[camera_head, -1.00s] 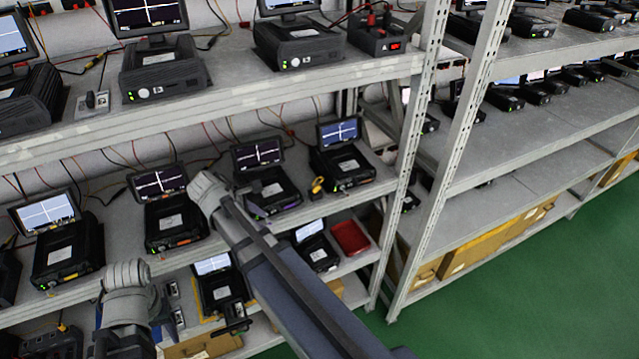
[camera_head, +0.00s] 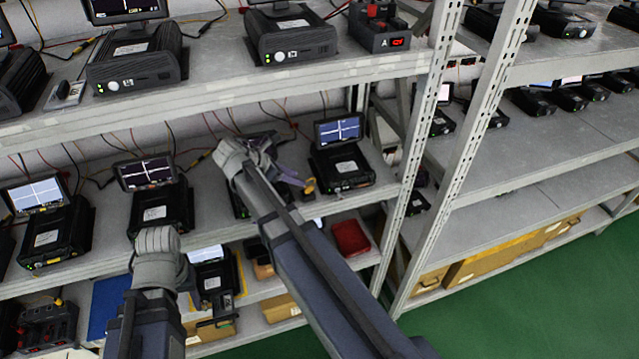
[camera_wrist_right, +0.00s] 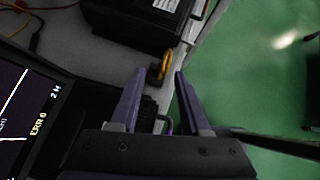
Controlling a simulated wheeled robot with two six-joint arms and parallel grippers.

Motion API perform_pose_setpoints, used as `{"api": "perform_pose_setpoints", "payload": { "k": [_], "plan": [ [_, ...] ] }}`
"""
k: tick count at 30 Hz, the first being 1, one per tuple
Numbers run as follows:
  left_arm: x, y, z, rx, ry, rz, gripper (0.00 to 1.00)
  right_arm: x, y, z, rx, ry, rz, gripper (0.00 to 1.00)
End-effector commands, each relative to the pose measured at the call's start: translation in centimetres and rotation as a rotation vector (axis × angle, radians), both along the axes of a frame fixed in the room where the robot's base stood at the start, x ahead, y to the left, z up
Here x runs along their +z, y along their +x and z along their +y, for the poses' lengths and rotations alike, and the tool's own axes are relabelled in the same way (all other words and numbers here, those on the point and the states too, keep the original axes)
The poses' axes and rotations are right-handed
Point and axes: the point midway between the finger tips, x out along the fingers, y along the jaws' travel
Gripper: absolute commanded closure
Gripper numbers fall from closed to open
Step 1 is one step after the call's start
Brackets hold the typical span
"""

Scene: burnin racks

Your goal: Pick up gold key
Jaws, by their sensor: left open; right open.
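The gold key (camera_head: 310,186) is at the front edge of the middle shelf, by the front left of a black device. In the right wrist view the gold key (camera_wrist_right: 166,64) shows just beyond and between my fingertips, apart from them. My right gripper (camera_head: 292,178) is open and empty, close to the key on its left; its two spread fingers fill the middle of the right wrist view (camera_wrist_right: 158,82). My left gripper (camera_head: 158,258) is low at the left in front of the shelves, its fingers mostly hidden by its wrist.
Black devices with small screens (camera_head: 150,173) line the middle shelf (camera_head: 105,238). The black device (camera_head: 342,168) stands right beside the key. The upper shelf (camera_head: 230,85) overhangs, and a metal post (camera_head: 425,130) rises to the right. A red tray (camera_head: 350,238) sits below.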

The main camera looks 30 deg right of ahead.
Motion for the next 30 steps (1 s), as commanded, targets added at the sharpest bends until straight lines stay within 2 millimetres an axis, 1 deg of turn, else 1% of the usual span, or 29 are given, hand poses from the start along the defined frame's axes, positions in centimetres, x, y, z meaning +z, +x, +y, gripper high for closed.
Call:
{"api": "perform_pose_setpoints", "payload": {
  "k": [5, 12, 16, 19, 26, 30],
  "plan": [
    [-0.4, 0.0, 0.0, 0.001, 0.0, 0.0, 0.5, -0.4, 0.0, -0.2, 0.0, 0.0, 0.0, 0.53],
    [-2.1, 0.0, 0.0, 0.002, 0.0, -0.001, 0.5, -2.1, 0.0, -1.7, -0.001, 0.0, -0.001, 0.53],
    [-2.0, 0.0, 0.0, 0.002, 0.0, -0.001, 0.5, -2.0, 0.0, -1.8, 0.0, 0.001, -0.001, 0.53],
    [-2.4, 0.0, 0.0, 0.002, 0.0, -0.001, 0.5, -2.4, -0.1, -1.9, -0.001, 0.001, -0.001, 0.53],
    [-4.9, 0.0, 0.0, 0.002, -0.001, -0.002, 0.5, -4.9, -0.4, -3.1, -0.002, 0.001, -0.001, 0.53],
    [-6.2, 0.0, 0.0, -0.001, 0.0, -0.002, 0.5, -6.2, -0.4, -4.4, -0.003, 0.001, -0.001, 0.53]
  ]
}}
